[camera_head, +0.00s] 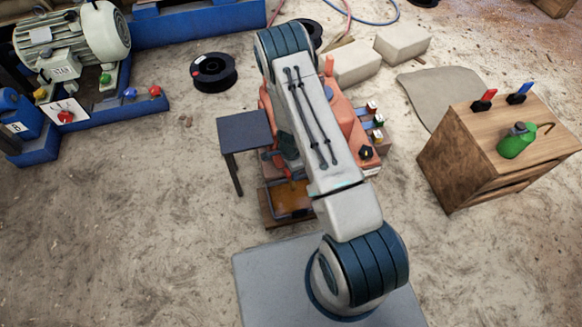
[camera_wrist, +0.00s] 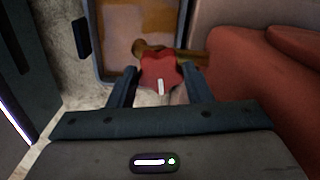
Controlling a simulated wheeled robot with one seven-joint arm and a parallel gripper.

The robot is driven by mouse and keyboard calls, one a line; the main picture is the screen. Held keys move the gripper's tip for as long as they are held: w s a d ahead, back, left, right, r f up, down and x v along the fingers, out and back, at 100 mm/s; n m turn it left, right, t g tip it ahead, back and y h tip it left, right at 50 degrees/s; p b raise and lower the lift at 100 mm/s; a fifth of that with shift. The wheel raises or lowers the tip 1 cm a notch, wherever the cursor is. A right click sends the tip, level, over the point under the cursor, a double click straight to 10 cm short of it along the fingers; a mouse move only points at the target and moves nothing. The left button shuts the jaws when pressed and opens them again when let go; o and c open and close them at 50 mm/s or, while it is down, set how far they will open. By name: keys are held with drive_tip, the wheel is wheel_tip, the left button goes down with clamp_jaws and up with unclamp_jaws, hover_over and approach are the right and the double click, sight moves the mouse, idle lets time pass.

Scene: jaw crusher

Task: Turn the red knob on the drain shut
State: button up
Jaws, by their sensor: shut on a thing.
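The red knob (camera_wrist: 160,70) is lobed, with a white line on it pointing toward the bottom of the wrist view. It sits on a brass drain (camera_wrist: 190,57) that runs sideways behind it. My gripper (camera_wrist: 160,80) is shut on the knob, one finger on each side. A tray (camera_wrist: 96,45) with orange-brown contents lies beyond the drain. In the head view my arm covers much of the orange machine (camera_head: 345,118), and the knob and fingers cannot be made out clearly.
A dark small table (camera_head: 243,130) stands close left of the machine. A wooden cabinet (camera_head: 465,170) with a green oil can (camera_head: 516,142) stands to the right. A motor (camera_head: 75,40) on a blue base is at upper left. Sandy floor is free at lower left.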

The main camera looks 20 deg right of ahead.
drive_tip(key=shift+m, duration=1)
drive_tip(key=o, duration=1)
drive_tip(key=shift+r+p, duration=0.1)
drive_tip(key=shift+p, duration=0.2)
wheel_tip(320, 180, up, 14)
drive_tip(key=p, duration=0.5)
